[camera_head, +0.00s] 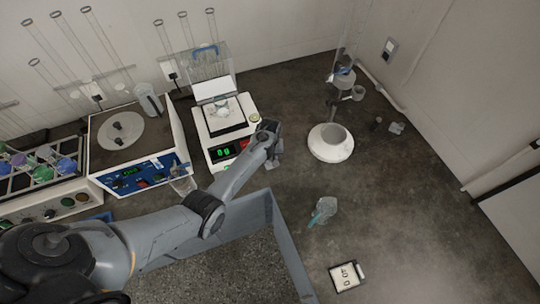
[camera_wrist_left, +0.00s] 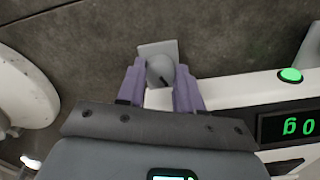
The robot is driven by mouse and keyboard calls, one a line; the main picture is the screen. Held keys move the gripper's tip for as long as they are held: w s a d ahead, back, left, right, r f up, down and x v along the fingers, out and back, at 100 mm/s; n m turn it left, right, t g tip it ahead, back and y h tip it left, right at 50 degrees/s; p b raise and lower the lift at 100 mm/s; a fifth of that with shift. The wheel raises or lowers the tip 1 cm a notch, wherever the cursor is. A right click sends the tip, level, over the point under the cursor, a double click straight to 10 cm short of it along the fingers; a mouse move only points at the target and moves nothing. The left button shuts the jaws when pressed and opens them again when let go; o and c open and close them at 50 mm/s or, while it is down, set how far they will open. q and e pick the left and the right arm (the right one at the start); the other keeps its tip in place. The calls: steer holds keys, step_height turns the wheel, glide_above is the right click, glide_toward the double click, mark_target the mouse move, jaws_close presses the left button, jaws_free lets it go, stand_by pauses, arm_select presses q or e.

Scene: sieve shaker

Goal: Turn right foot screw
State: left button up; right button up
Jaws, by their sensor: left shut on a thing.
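The balance (camera_head: 212,124) is a white instrument with a lit green display (camera_head: 222,153) and a clear draft shield at the back. My left gripper (camera_head: 271,142) reaches in from the left to the balance's right front corner and covers it. In the left wrist view my left gripper's purple fingers (camera_wrist_left: 159,88) are closed on both sides of a grey rounded foot screw (camera_wrist_left: 160,69) beside the white balance body. A small grey plate (camera_wrist_left: 157,47) sits just behind the screw. The screw is hidden in the head view. My right gripper is not in view.
A stirrer-like unit (camera_head: 138,148) and a rack of coloured caps (camera_head: 40,172) stand left.

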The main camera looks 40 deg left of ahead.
arm_select(q)
steer(key=shift+n+p, duration=0.5)
steer(key=shift+n, duration=0.9)
steer(key=o, duration=1)
steer(key=shift+o, duration=0.2)
steer(key=shift+r, duration=0.1)
step_height(320, 180, up, 10)
steer(key=p, duration=0.2)
steer(key=shift+r, duration=0.25)
